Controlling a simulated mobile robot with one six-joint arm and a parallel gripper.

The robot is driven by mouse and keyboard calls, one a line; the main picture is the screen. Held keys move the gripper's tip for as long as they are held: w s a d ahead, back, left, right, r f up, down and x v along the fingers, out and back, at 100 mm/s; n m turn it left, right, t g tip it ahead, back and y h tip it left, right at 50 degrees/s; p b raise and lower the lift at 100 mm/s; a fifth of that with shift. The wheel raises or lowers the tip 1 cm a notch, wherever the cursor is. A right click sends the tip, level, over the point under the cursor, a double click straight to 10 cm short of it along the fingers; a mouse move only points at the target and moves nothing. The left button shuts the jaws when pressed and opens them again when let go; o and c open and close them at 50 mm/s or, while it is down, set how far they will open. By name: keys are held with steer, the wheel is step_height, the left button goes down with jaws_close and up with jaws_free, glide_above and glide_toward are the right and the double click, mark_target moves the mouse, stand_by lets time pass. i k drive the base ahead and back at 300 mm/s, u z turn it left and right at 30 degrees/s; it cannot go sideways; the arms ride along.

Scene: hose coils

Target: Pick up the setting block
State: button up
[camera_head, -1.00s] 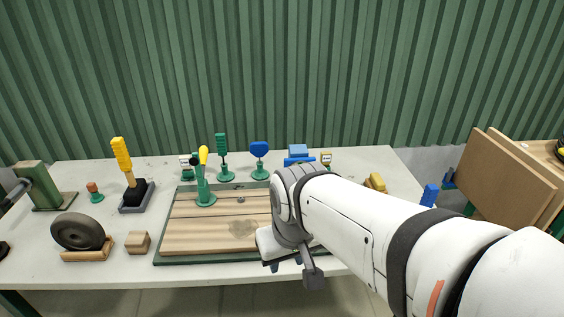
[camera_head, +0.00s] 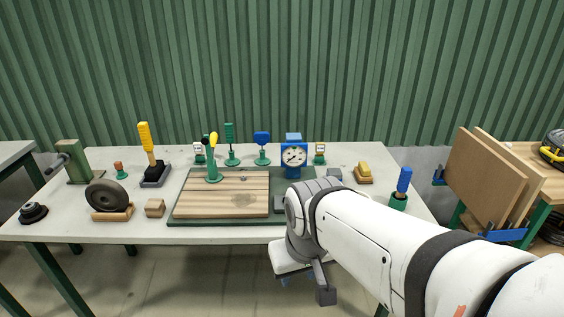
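A small tan wooden block (camera_head: 155,208) sits on the grey table, left of the board in the green tray; it may be the setting block. A small grey block (camera_head: 334,174) stands at the back right, beyond my arm; I cannot tell which one is meant. My gripper (camera_head: 284,281) is at the lower middle, in front of the table's front edge and well right of the wooden block. It points down and away from view, so its fingers are mostly hidden. I cannot see anything held in it.
The green tray (camera_head: 181,215) holds a wooden board (camera_head: 225,190) with a green clamp (camera_head: 212,165). A wheel on a wooden stand (camera_head: 112,214) is left of the wooden block. A blue dial gauge (camera_head: 294,158) stands behind my arm. Table is bare in front of the block.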

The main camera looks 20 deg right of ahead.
mark_target(336, 173)
steer(key=z, duration=0.2)
steer(key=i, duration=1.2)
steer(key=u, duration=0.1)
